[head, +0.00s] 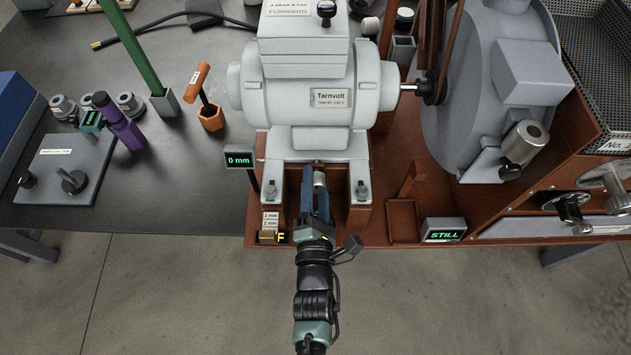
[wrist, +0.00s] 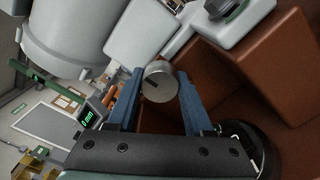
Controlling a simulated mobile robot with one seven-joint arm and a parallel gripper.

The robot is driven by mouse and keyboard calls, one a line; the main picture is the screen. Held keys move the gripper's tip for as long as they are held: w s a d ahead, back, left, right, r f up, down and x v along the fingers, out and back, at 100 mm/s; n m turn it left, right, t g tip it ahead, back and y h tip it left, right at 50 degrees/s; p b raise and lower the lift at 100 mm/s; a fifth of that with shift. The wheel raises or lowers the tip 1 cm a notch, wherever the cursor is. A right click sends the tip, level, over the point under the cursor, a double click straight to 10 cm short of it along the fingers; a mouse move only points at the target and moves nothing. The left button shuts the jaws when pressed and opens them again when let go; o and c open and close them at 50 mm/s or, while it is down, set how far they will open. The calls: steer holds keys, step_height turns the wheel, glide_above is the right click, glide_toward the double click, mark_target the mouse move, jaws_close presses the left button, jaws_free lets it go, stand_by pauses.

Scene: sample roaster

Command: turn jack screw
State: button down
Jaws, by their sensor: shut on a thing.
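The jack screw is a round metal knob with a dark slot or mark on its face. It shows in the wrist view (wrist: 161,82) between the blue fingers of my gripper (wrist: 161,98), which is shut on it. In the head view the knob (head: 319,179) sits just below the grey motor (head: 315,85), at the front of the reddish-brown base. My gripper (head: 316,200) reaches it from the front there, and its fingers partly hide it. A small display (head: 239,160) beside the motor reads 0 mm; it also shows in the wrist view (wrist: 87,115).
Motor feet with bolts (head: 360,190) flank my gripper. Shims marked 1 mm and 2 mm (head: 270,221) lie at the base's front left. A STILL display (head: 444,230) stands to the right. An orange-handled tool (head: 199,82) and a purple tool (head: 119,122) stand on the dark table.

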steer(key=shift+m, duration=0.3)
steer(key=m+b, duration=0.1)
steer(key=m, duration=0.2)
steer(key=shift+m, duration=0.3)
steer(key=m, duration=0.9)
steer(key=shift+r, duration=0.1)
steer(key=m, duration=0.4)
steer(key=shift+m, duration=0.3)
steer(key=m, duration=0.4)
steer(key=m+b, duration=0.1)
steer(key=m, duration=0.4)
steer(key=shift+d, duration=0.1)
steer(key=m+b, duration=0.1)
steer(key=m, duration=0.3)
steer(key=shift+m, duration=0.3)
steer(key=shift+d+m+b, duration=0.1)
steer(key=shift+m+b, duration=0.9)
steer(key=shift+m, duration=1.2)
